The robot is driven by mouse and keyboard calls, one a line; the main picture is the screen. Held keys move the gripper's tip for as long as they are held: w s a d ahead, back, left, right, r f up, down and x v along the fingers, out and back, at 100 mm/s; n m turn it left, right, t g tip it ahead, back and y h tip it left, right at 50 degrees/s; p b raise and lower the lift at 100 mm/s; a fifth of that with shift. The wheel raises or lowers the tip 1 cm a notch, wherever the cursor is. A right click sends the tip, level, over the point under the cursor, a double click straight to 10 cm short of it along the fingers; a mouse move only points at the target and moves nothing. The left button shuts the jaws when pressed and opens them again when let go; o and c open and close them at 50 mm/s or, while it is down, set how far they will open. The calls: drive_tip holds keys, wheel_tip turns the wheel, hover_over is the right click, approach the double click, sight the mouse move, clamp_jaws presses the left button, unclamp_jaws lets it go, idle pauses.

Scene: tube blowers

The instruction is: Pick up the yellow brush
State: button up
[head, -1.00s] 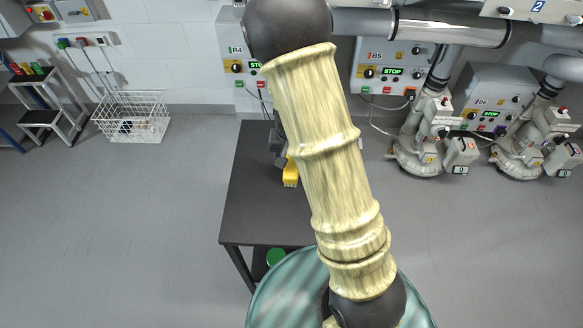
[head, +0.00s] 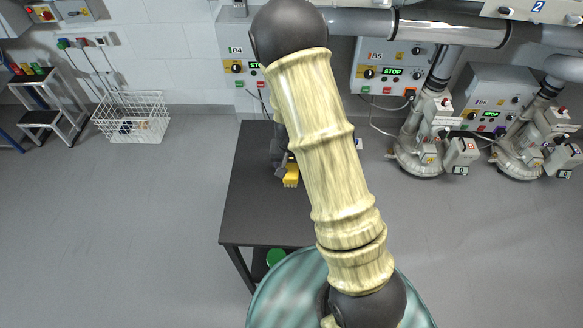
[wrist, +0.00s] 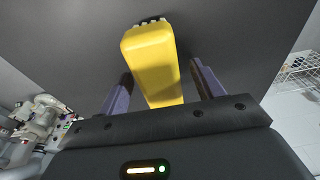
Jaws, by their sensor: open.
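The yellow brush (head: 291,176) is at the dark table's middle in the head view, partly hidden by my arm and gripper. In the wrist view the yellow brush (wrist: 153,62) extends between the two purple fingers of my gripper (wrist: 160,85), with its pale bristles at the far end. The fingers are open, with a gap visible on either side of the brush. My gripper (head: 282,168) is mostly hidden behind my arm in the head view.
The dark table (head: 255,215) has bare room to the left of the brush. A green round item (head: 276,257) is below the tabletop. A white wire basket (head: 131,117) stands on the floor at the left. Machines with hoses (head: 430,140) stand at the right.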

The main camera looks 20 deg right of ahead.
drive_tip(key=shift+c, duration=0.5)
drive_tip(key=c, duration=1)
wheel_tip(320, 180, up, 10)
drive_tip(key=shift+r+p, duration=0.1)
drive_tip(key=shift+p, duration=0.5)
drive_tip(key=o, duration=0.5)
drive_tip(key=shift+c, duration=0.2)
drive_tip(key=c, duration=0.3)
drive_tip(key=shift+c, duration=0.2)
